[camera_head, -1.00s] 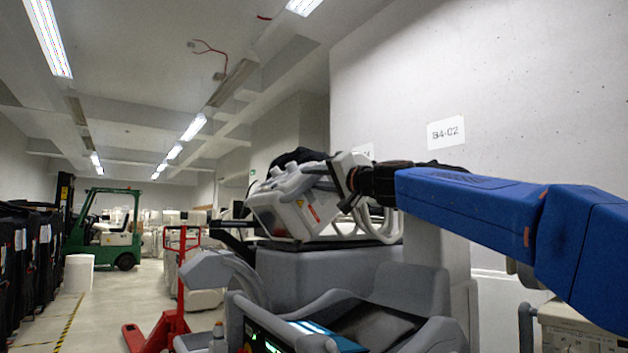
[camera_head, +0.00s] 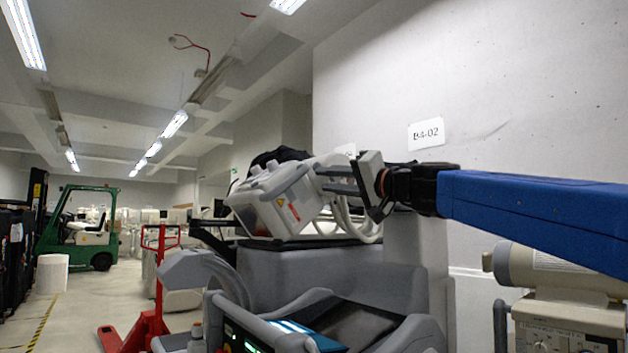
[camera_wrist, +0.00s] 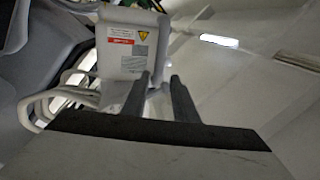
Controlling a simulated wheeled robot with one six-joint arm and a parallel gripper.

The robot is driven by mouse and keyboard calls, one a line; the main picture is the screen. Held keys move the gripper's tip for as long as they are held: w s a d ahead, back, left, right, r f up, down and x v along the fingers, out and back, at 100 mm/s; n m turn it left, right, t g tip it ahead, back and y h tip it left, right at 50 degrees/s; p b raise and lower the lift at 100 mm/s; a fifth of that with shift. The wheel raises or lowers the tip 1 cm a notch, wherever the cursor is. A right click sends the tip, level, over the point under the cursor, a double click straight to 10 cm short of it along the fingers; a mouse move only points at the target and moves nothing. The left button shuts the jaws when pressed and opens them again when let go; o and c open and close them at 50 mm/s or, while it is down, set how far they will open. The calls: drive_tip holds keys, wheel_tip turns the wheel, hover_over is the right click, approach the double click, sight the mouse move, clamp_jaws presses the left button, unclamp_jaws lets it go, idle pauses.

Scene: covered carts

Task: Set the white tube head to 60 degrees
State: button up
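The white tube head (camera_head: 282,203) sits tilted on top of a grey cart, with a yellow warning sticker and a red label on its end face. In the wrist view the white tube head (camera_wrist: 132,48) is beyond the fingertips, with its labels facing me. My gripper (camera_head: 326,180) reaches in from the right at the tube head's right side. In the wrist view my gripper's two dark fingers (camera_wrist: 160,80) stand apart with a gap between them and nothing seen held. Whether the fingertips touch the tube head I cannot tell.
The grey cart (camera_head: 300,270) with a lit screen stands below. White cables (camera_head: 352,228) hang beside the tube head. A concrete wall (camera_head: 480,80) is behind. A beige machine (camera_head: 560,290) stands at the right. A red pallet jack (camera_head: 150,310) and a green forklift (camera_head: 85,235) are at the left.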

drive_tip(key=v, duration=0.4)
drive_tip(key=shift+s+d, duration=0.15)
drive_tip(key=shift+s, duration=0.1)
drive_tip(key=shift+f, duration=0.15)
drive_tip(key=c, duration=0.4)
drive_tip(key=w+f+m, duration=0.2)
drive_tip(key=f, duration=0.1)
drive_tip(key=w+a+f+m, duration=0.1)
drive_tip(key=w+f+m, duration=0.1)
drive_tip(key=f+m, duration=0.1)
drive_tip(key=w+a+f+m, duration=0.1)
drive_tip(key=w+f+m, duration=0.1)
drive_tip(key=f, duration=0.3)
drive_tip(key=shift+w+m+g+y, duration=0.3)
drive_tip(key=shift+w+m, duration=0.05)
drive_tip(key=shift+m, duration=0.15)
clamp_jaws()
drive_tip(key=w+f+m, duration=0.5)
drive_tip(key=f+m, duration=0.5)
drive_tip(key=f, duration=0.1)
drive_tip(key=w+a+r, duration=0.5)
drive_tip(key=a, duration=0.4)
drive_tip(key=shift+w+r, duration=0.15)
drive_tip(key=shift+w, duration=0.05)
